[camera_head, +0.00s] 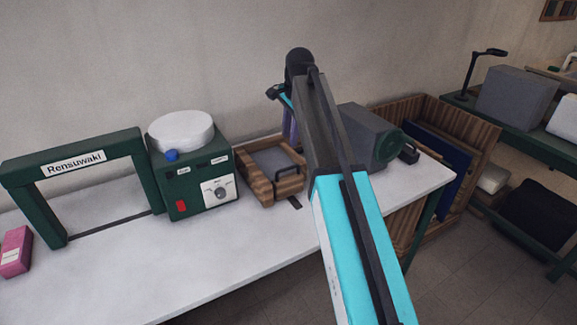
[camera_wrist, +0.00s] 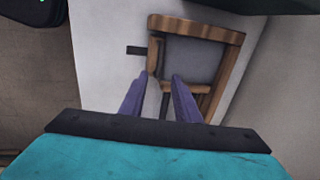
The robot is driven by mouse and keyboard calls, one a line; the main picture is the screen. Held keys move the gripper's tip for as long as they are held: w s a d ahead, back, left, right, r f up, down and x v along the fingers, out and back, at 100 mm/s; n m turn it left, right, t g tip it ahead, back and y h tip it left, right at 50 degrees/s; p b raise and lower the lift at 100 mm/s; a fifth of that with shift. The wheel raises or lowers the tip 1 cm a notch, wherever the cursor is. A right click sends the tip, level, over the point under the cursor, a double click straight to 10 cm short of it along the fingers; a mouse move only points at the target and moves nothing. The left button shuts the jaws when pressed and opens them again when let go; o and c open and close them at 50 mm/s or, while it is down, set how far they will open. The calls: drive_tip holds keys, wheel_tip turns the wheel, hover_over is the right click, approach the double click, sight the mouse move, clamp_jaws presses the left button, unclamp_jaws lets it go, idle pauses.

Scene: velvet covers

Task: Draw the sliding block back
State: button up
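A wooden frame (camera_head: 256,178) with a grey inner panel stands on the white table, left of my arm in the head view. A wooden block (camera_head: 290,187) with a dark handle (camera_head: 284,170) sits at its near side. The wrist view shows the frame (camera_wrist: 231,60) ahead of the fingers, with a wooden piece (camera_wrist: 153,58) on its left side that looks like the block. My gripper (camera_head: 290,130) is above the frame's far part, purple fingers pointing down. In the wrist view the gripper (camera_wrist: 158,82) has its fingers apart, with nothing held. The fingers' height above the frame is unclear.
A green box (camera_head: 185,185) with a dial and a white round top stands left of the frame. A grey machine (camera_head: 370,135) stands close on the right. A green arch (camera_head: 75,160) and a pink box (camera_head: 15,250) are farther left. The front table is clear.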

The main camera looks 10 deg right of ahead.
sight(286, 168)
drive_tip(key=shift+d+f, duration=0.1)
idle(0.3)
drive_tip(key=shift+w+a+f+p, duration=0.15)
drive_tip(key=shift+w+f+p, duration=0.35)
drive_tip(key=shift+f, duration=1.7)
drive_tip(key=shift+w+a+f+p, duration=0.15)
drive_tip(key=shift+w+f+p, duration=0.3)
drive_tip(key=shift+f, duration=1.8)
drive_tip(key=shift+w+a+f+p, duration=0.15)
drive_tip(key=shift+w+f+p, duration=0.3)
drive_tip(key=shift+f, duration=1.75)
drive_tip(key=shift+s, duration=0.1)
clamp_jaws()
